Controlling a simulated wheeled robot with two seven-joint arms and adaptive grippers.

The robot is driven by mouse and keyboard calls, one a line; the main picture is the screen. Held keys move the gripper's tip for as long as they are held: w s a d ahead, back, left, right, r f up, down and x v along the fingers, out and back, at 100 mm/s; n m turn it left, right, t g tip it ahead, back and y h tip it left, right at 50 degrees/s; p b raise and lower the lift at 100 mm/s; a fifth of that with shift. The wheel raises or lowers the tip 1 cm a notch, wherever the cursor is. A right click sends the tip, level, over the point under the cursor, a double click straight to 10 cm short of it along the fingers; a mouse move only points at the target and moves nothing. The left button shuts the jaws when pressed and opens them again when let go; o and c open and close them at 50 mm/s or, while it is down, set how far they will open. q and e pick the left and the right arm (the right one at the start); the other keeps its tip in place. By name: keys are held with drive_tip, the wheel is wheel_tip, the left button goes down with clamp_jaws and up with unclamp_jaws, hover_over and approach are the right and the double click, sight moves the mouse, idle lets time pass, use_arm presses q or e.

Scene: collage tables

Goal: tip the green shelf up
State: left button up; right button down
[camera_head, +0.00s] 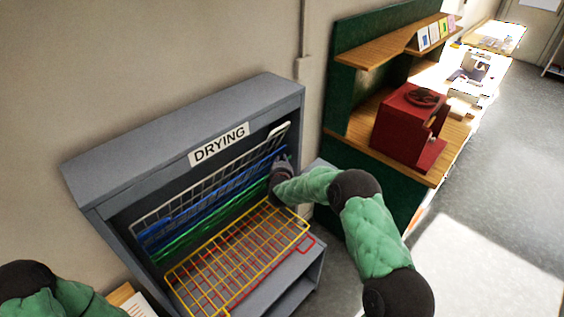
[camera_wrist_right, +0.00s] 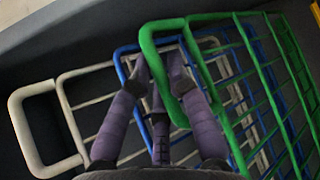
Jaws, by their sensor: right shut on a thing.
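The green shelf (camera_head: 203,228) is a wire rack in the grey drying cabinet. It is tilted up steeply, in front of the blue shelf (camera_head: 215,192) and above the flatter yellow shelf. My right gripper (camera_head: 281,166) is at its right end. In the right wrist view, the fingers of my right gripper (camera_wrist_right: 158,64) are closed around the end loop of the green shelf (camera_wrist_right: 164,25). The blue shelf (camera_wrist_right: 124,49) and the white shelf (camera_wrist_right: 30,130) stand behind it there. My left arm enters at the lower left of the head view, but its gripper is out of view.
The yellow shelf (camera_head: 240,255) lies lowered over a red shelf (camera_head: 305,243). The white shelf (camera_head: 205,185) leans up at the back. The cabinet (camera_head: 185,125) carries a DRYING sign. A green and wood bench with a red machine (camera_head: 405,130) stands to the right.

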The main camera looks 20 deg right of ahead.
drive_tip(key=shift+f, duration=0.15)
drive_tip(key=c, duration=1.1)
unclamp_jaws()
drive_tip(key=shift+c, duration=0.2)
drive_tip(key=v, duration=0.8)
